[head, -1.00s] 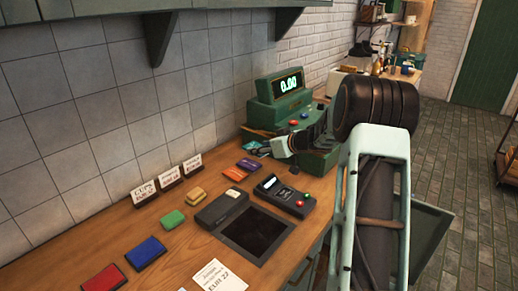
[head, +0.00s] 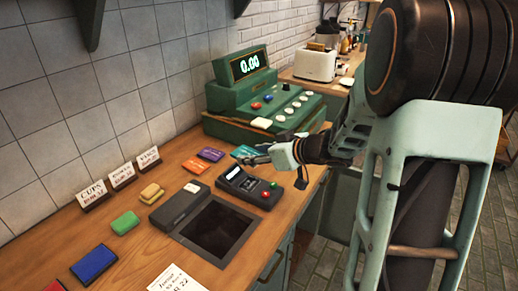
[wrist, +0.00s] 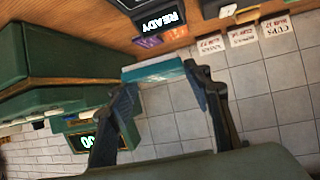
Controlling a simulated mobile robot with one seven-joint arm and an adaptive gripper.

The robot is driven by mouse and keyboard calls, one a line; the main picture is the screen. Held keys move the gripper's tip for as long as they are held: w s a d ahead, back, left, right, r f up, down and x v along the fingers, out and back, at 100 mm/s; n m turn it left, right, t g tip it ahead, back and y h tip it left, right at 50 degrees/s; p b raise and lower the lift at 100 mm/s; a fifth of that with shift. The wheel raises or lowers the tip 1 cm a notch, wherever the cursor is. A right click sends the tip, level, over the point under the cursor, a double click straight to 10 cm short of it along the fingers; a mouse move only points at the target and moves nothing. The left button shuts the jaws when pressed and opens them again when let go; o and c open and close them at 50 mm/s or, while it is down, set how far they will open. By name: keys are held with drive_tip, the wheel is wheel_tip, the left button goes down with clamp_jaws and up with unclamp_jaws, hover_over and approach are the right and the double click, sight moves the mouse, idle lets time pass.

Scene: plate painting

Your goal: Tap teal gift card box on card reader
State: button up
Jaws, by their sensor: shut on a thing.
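The teal gift card box (head: 243,151) is held between the fingertips of my gripper (head: 256,153). In the wrist view the box (wrist: 153,73) lies across the gap between both fingers of my gripper (wrist: 160,78), which are shut on it. The dark card reader (head: 246,187) lies on the wooden counter, with a lit screen and a red and a green button. In the head view the box appears just behind the reader, apart from it. The wrist view shows the reader's READY screen (wrist: 156,22) beyond the box; its exact height is unclear.
A green cash register (head: 265,100) showing 0.00 stands behind my gripper. Purple (head: 211,154) and orange (head: 195,165) boxes lie left of the reader. A dark square tray (head: 218,230) is in front. Price signs (head: 122,175) line the tiled wall.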

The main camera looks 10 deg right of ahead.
drive_tip(key=shift+f+b, duration=3.95)
drive_tip(key=shift+b, duration=0.8)
drive_tip(key=shift+s+r, duration=0.1)
wheel_tip(320, 180, up, 10)
drive_tip(key=p, duration=1.2)
